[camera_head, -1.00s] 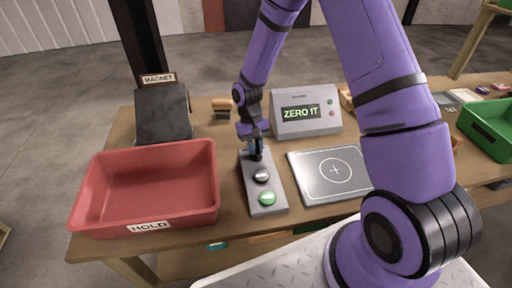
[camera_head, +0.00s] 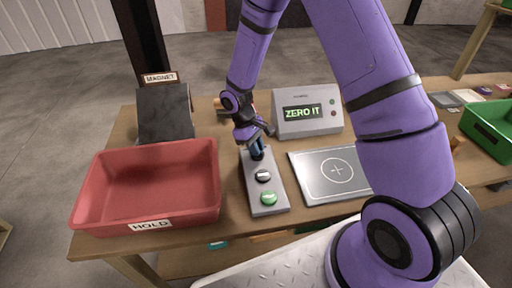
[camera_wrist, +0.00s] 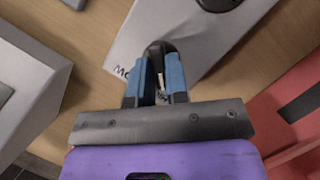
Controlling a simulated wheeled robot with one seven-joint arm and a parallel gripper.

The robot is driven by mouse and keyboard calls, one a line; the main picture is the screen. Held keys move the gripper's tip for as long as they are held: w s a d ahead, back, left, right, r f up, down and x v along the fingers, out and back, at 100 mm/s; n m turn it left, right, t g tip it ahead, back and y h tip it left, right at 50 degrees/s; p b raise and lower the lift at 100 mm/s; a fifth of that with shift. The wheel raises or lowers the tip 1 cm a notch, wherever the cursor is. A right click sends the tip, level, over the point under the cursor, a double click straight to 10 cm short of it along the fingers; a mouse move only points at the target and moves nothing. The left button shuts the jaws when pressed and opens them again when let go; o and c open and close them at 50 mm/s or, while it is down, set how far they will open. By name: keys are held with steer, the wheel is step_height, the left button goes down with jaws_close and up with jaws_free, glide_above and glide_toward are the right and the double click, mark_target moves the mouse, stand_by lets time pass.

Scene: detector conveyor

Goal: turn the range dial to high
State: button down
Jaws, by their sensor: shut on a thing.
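The grey control box (camera_head: 266,201) lies on the table, with a row of controls. My gripper (camera_head: 257,150) is at its far end, its blue fingers shut on a black dial (camera_wrist: 161,52), which also has a light pointer line. Lettering beside this dial starts "MO"; the rest is hidden, and I cannot read a range or high mark. A second black dial (camera_head: 263,176) with a white bar sits in the middle of the box, apart from my gripper. A green button (camera_head: 268,198) is at the near end.
A red HOLD bin (camera_head: 150,225) stands left of the box. A metal plate (camera_head: 312,192) with a circle mark lies to the right. The display unit (camera_head: 308,128) behind reads "ZERO IT". A dark MAGNET block (camera_head: 165,114) stands back left; a green bin (camera_head: 490,132) is far right.

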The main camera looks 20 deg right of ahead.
stand_by(0.4)
steer(key=c, duration=1.1)
jaws_free()
steer(key=v, duration=1.1)
steer(key=shift+s, duration=0.1)
